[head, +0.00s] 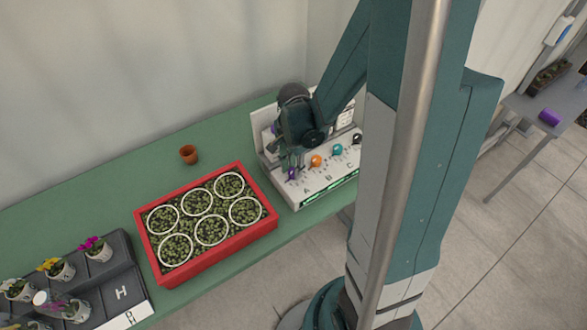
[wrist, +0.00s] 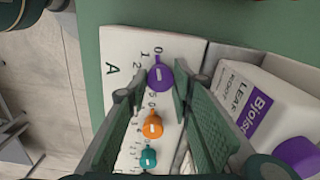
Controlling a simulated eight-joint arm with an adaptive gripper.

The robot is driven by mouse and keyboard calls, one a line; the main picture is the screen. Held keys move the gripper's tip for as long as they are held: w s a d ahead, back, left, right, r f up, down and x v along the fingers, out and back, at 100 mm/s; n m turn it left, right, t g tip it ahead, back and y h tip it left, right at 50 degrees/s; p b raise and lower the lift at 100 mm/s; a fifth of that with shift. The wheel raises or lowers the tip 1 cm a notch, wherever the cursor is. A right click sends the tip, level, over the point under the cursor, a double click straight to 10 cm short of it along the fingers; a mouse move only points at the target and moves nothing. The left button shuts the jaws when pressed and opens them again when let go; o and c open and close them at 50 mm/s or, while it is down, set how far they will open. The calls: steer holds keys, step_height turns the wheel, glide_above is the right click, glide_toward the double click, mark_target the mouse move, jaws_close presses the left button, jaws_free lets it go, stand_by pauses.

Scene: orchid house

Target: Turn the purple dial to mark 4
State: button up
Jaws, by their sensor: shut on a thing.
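The purple dial (head: 292,175) is at the left end of the white control panel (head: 302,194), beside the letter A. In the wrist view the purple dial (wrist: 161,78) sits between the two fingertips of my gripper (wrist: 158,88), which is shut on it. A pale pointer line shows on the dial. Printed marks 0, 1 and 2 show around its far side; mark 4 cannot be made out, and the fingers hide part of the scale. In the head view my gripper (head: 287,163) comes down over the dial and partly covers it.
An orange dial (head: 316,161), a teal dial (head: 338,149) and a black dial (head: 357,139) follow along the panel. A white box (wrist: 266,110) with purple print stands close to one finger. A red planter (head: 208,263) and a small terracotta pot (head: 189,154) are left of the panel.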

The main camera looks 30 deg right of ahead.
mark_target(293, 171)
steer(key=n+b, duration=0.2)
steer(key=n, duration=0.4)
steer(key=shift+n, duration=0.3)
steer(key=n+b, duration=0.1)
steer(key=n, duration=0.5)
steer(key=shift+n+b, duration=0.3)
steer(key=shift+b, duration=0.05)
steer(key=n+b, duration=0.1)
steer(key=n, duration=1)
steer(key=shift+b, duration=0.3)
steer(key=o, duration=0.9)
steer(key=shift+r, duration=0.15)
steer(key=shift+r, duration=5.85)
